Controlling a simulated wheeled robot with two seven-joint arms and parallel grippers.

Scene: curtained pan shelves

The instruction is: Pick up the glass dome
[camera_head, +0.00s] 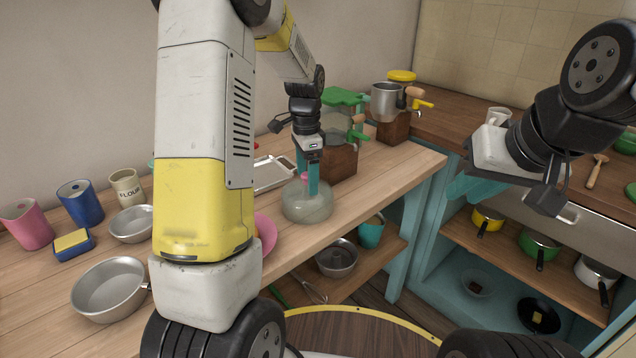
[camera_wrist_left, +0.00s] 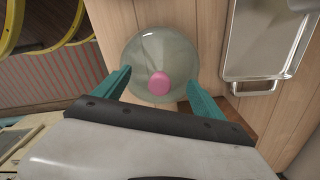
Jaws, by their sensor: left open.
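The glass dome (camera_head: 307,205) is a clear greenish dome with a pink knob on top. It stands on the wooden counter near its front edge. My left gripper (camera_head: 311,184) is directly above it, pointing down, with its teal fingers at the knob. In the left wrist view the glass dome (camera_wrist_left: 150,50) lies ahead of the open left gripper (camera_wrist_left: 159,80). The pink knob (camera_wrist_left: 159,83) sits between the two fingers with a gap on each side. My right gripper (camera_head: 474,184) is at the right, away from the dome; its finger opening is not clear.
A metal tray (camera_head: 272,174) lies behind the dome, also in the left wrist view (camera_wrist_left: 262,45). A wooden block (camera_head: 340,162) with a green-topped grinder stands behind right. A pink plate (camera_head: 265,235) is to the left. Pans and cups stand further left.

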